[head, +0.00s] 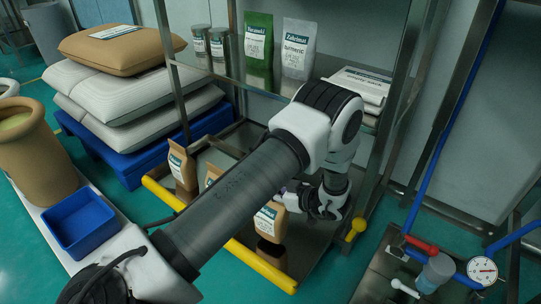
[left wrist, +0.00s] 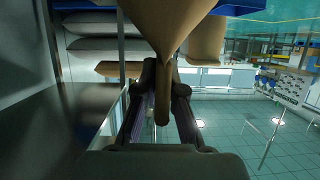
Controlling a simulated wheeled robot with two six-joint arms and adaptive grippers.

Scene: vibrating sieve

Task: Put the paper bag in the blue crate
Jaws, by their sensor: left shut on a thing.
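A brown paper bag (head: 267,224) with a white and teal label is at the lower shelf of the rack, near its yellow front edge. My left gripper (head: 287,196) reaches in from the right of the bag's top and is shut on it. The left wrist view shows the bag (left wrist: 168,30), its narrow end pinched between the fingers of the left gripper (left wrist: 164,90). I cannot tell whether the bag touches the shelf. The open blue crate (head: 80,224) is at the left, beside a brown barrel. It looks empty. My right gripper is not in view.
Two similar paper bags (head: 181,166) stand on the lower shelf, one partly behind my arm. The yellow front bar (head: 262,268) and rack posts (head: 177,92) bound the shelf. Pouches and tins stand on the upper shelf. Stacked sacks (head: 150,112) lie on a blue pallet.

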